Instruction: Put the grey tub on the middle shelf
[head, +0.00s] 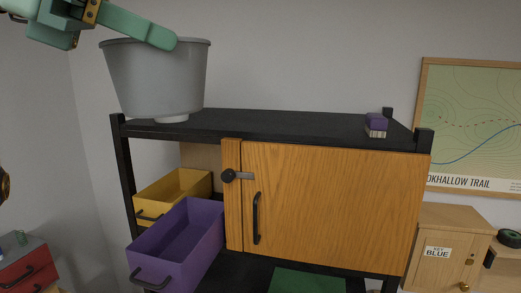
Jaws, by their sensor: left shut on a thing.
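The grey tub (157,78) is upright at the upper left, in front of or over the left end of the black shelf unit's top board (255,123). A small round foot shows under it. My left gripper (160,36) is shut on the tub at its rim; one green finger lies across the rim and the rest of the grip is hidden. I cannot tell whether the tub touches the board. A wooden door (330,205) with a black handle and a latch is shut across the unit's middle level and hides what is behind it. My right gripper is not in view.
A yellow bin (157,207) and a purple bin (188,264) are at the unit's left side. A green surface (305,281) lies below the door. A wooden cabinet (443,245) stands at right.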

